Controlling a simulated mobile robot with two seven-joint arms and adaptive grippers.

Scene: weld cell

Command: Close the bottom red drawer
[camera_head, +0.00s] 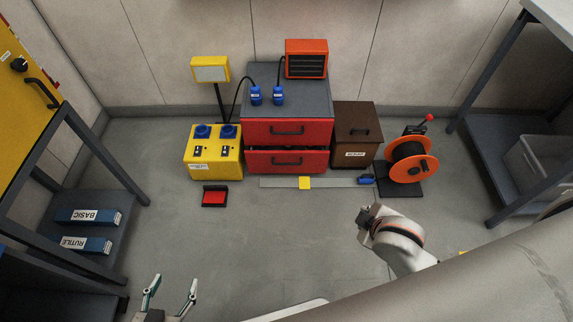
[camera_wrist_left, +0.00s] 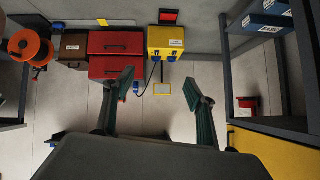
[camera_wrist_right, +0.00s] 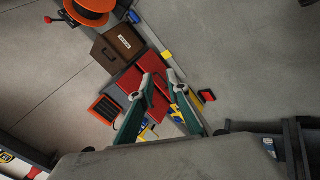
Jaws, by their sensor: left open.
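The red cabinet (camera_head: 317,95) with a dark grey top stands against the back wall. Its bottom red drawer (camera_head: 262,161) sticks out a little, with a dark gap above its front; the top red drawer (camera_head: 262,133) looks shut. In the left wrist view, upside down, the bottom drawer (camera_wrist_left: 105,42) shows too. My left gripper (camera_head: 174,280) is open and empty at the lower left, well short of the drawers. My right gripper (camera_wrist_right: 160,80) shows in the right wrist view with its fingertips apart and nothing between them; the red cabinet lies beyond it.
A yellow socket box (camera_head: 213,158) stands left of the cabinet, a brown bin (camera_head: 358,120) and an orange cable reel (camera_head: 428,168) right. A metal strip (camera_head: 335,182) with a yellow block (camera_head: 304,183) and a red tray (camera_head: 214,196) lie in front. The middle floor is clear.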

